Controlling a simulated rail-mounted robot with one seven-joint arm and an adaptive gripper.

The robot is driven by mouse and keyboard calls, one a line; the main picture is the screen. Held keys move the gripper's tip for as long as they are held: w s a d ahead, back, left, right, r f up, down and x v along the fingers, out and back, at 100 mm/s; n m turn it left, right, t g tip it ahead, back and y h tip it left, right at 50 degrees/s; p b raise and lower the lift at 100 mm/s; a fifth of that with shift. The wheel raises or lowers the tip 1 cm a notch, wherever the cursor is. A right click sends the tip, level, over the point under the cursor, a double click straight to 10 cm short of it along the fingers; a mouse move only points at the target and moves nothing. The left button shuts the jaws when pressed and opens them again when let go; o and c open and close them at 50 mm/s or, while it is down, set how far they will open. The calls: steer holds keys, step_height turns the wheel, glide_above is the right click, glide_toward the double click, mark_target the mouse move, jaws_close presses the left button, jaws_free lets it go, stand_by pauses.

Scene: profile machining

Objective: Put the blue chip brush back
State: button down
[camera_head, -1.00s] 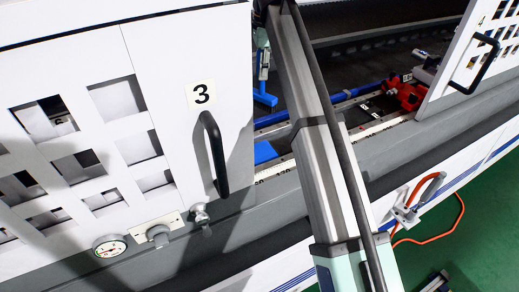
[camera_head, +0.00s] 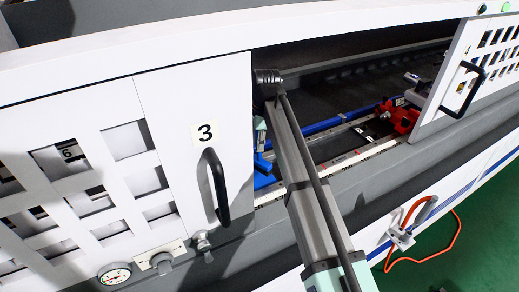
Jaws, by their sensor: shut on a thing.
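The blue chip brush (camera_head: 262,162) shows just inside the machine opening, between the door with the 3 and my arm. It looks upright, with a broad blue foot at its lower end. My gripper (camera_head: 261,139) is small in view above it and shut on its upper part; the fingers themselves are hard to make out. My arm crosses the opening on the right and hides some of the space beside the brush. No brush holder can be made out.
The white door 3 (camera_head: 178,120) with a black handle (camera_head: 217,187) bounds the opening on the left, the door 4 (camera_head: 459,82) on the right. A blue surface (camera_head: 263,181) lies below the brush. A red clamp (camera_head: 400,116) sits on the rails further right. A grey sill (camera_head: 375,181) runs in front.

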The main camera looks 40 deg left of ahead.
mark_target(260, 160)
steer(key=shift+f+p, duration=0.6)
steer(key=shift+f, duration=1.45)
steer(key=shift+f, duration=0.2)
steer(key=c, duration=0.9)
jaws_free()
steer(key=shift+r, duration=0.1)
steer(key=r+b, duration=0.1)
steer(key=r, duration=0.3)
steer(key=r+b, duration=0.1)
steer(key=r, duration=0.3)
steer(key=r+b, duration=0.1)
steer(key=r, duration=0.3)
steer(key=shift+w+d+r, duration=0.1)
steer(key=shift+w+d, duration=0.2)
steer(key=shift+d, duration=0.1)
